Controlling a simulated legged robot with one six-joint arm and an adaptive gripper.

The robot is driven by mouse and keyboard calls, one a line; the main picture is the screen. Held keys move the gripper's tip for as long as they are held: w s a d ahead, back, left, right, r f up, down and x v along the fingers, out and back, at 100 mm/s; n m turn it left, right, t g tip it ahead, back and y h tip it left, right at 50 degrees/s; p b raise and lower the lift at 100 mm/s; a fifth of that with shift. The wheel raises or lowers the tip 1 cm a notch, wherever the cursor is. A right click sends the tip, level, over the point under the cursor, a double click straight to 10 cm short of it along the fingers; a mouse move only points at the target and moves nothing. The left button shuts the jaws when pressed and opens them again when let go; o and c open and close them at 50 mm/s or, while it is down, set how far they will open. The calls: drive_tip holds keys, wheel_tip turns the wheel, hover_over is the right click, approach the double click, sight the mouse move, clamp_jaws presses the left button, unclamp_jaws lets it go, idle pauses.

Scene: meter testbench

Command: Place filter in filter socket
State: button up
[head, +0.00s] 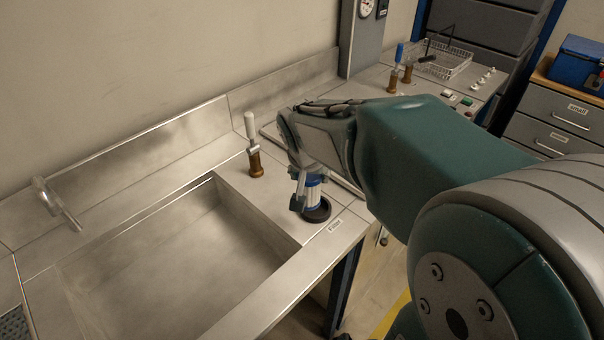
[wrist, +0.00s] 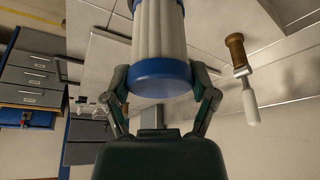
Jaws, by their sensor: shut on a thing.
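The filter (wrist: 158,38) is a white pleated cylinder with a blue end cap. My gripper (wrist: 160,76) is shut on it, with one finger on each side near the blue cap. In the head view, the filter (head: 314,183) shows partly below my gripper (head: 308,192), which hides some of it. The filter socket (head: 317,213) is a black round ring on the counter by the "Filter" label. The filter's lower end is at or just above the ring; I cannot tell whether it touches or sits inside.
A sink basin (head: 185,255) lies left of the socket. A brown-based valve with a white handle (head: 251,130) stands behind it. A blue-handled valve (head: 399,54) and a wire basket (head: 450,60) are farther back. The counter's front edge is close to the socket.

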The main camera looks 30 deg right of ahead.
drive_tip(key=x, duration=0.3)
drive_tip(key=d+x, duration=0.1)
drive_tip(key=x, duration=0.6)
drive_tip(key=shift+w+d, duration=0.3)
drive_tip(key=shift+d, duration=0.05)
drive_tip(key=o, duration=1.1)
drive_tip(key=shift+f, duration=0.1)
drive_tip(key=shift+o, duration=0.2)
